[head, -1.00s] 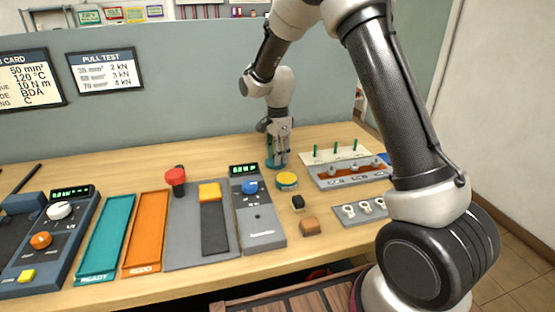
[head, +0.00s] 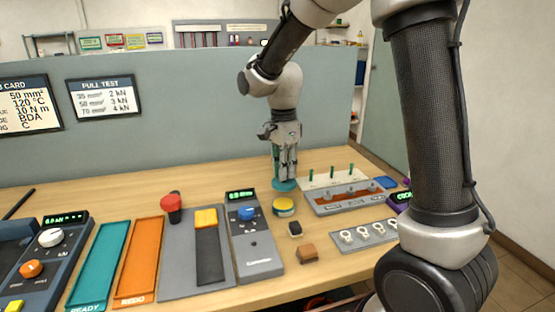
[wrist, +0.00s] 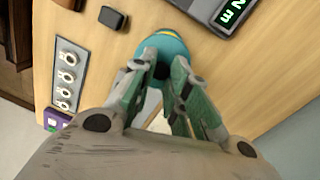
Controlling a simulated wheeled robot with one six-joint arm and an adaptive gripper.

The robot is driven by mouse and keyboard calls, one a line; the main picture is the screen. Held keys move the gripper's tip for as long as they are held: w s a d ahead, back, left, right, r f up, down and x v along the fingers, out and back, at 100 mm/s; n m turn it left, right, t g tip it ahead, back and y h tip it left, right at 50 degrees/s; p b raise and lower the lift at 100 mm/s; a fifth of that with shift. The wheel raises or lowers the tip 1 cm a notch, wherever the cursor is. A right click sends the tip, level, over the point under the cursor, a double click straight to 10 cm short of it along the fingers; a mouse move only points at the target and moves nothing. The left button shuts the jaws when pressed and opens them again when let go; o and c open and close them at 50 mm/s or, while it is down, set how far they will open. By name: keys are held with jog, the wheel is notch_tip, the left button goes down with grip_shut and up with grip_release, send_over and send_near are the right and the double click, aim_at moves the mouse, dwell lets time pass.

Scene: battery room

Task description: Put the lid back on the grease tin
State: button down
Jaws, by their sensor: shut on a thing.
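The grease tin (head: 284,206) is a small round tin with a yellow top, standing on the bench. My gripper (head: 286,177) is shut on a teal round lid (head: 284,185). In the head view the lid shows just behind the tin in the picture, apart from it; its height above the bench is hard to tell. In the wrist view my gripper (wrist: 166,72) has its fingers on either side of the lid (wrist: 173,46). A yellow sliver of the tin (wrist: 166,33) shows past the lid's edge, and the lid hides the rest.
A grey tester with a blue knob (head: 255,240) stands left of the tin. A small black block (head: 295,229) and a brown block (head: 307,253) lie in front. A grey tray (head: 344,198) and a strip of lugs (head: 364,235) lie to the right.

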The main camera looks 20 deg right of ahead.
jog(key=shift+w+f, duration=0.1)
jog(key=shift+f, duration=2.95)
jog(key=shift+f, duration=0.15)
jog(key=c, duration=0.8)
grip_release()
jog(key=shift+r, duration=3.55)
jog(key=shift+c, duration=0.6)
